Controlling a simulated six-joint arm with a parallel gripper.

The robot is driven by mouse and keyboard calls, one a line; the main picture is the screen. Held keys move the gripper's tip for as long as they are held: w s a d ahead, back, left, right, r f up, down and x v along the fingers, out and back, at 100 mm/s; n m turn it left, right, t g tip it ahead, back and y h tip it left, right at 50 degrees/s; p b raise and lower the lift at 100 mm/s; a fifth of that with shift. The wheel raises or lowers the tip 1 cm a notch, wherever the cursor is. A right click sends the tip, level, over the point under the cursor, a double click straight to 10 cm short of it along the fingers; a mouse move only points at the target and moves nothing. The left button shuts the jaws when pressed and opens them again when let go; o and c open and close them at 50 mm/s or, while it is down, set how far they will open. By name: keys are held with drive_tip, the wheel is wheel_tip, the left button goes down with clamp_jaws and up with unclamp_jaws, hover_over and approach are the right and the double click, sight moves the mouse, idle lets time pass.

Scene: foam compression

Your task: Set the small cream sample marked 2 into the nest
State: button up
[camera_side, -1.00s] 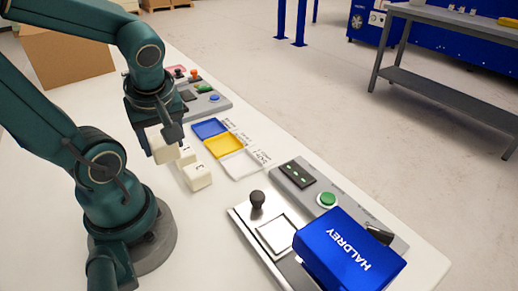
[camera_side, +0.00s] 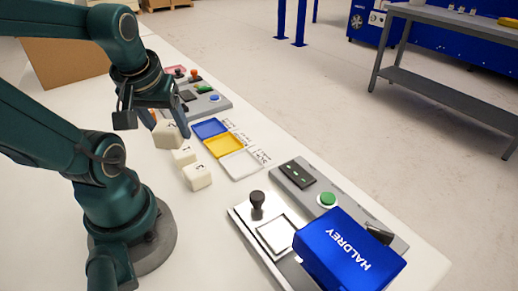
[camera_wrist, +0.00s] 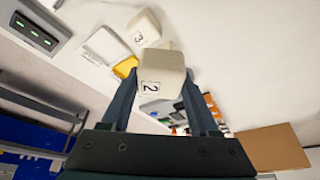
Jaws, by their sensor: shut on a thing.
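The cream sample marked 2 (camera_wrist: 162,76) is a small rounded block between the two fingers of my gripper (camera_wrist: 158,90) in the wrist view, its printed 2 facing the camera. In the side view my gripper (camera_side: 166,122) holds this sample (camera_side: 169,137) above the table, just behind two other cream samples. The nest (camera_side: 276,236) appears to be the pale framed square on the metal plate at the lower middle, apart from my gripper and empty.
Sample 3 (camera_side: 197,177) and another cream sample (camera_side: 184,156) stand on the table. Blue (camera_side: 210,128), yellow (camera_side: 223,144) and white (camera_side: 239,165) trays lie beside them. A black knob (camera_side: 257,199) and blue HALDREY housing (camera_side: 348,254) flank the nest.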

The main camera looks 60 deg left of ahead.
drive_tip(key=w+d+m+t+h, duration=0.25)
drive_tip(key=w+d+m, duration=0.2)
drive_tip(key=m, duration=0.45)
drive_tip(key=m+g+h, duration=0.5)
drive_tip(key=m+h, duration=0.1)
drive_tip(key=m, duration=1.3)
hover_over(283, 240)
drive_tip(key=a, duration=0.1)
wheel_tip(283, 240, down, 3)
drive_tip(key=shift+y, duration=0.25)
drive_tip(key=shift+w+a+f, duration=0.1)
drive_tip(key=shift+f, duration=1.35)
drive_tip(key=shift+w+a+f, duration=0.1)
drive_tip(key=shift+f, duration=1.3)
drive_tip(key=shift+f, duration=0.55)
drive_tip(key=o, duration=1.4)
drive_tip(key=shift+s, duration=0.1)
drive_tip(key=shift+s+f, duration=0.1)
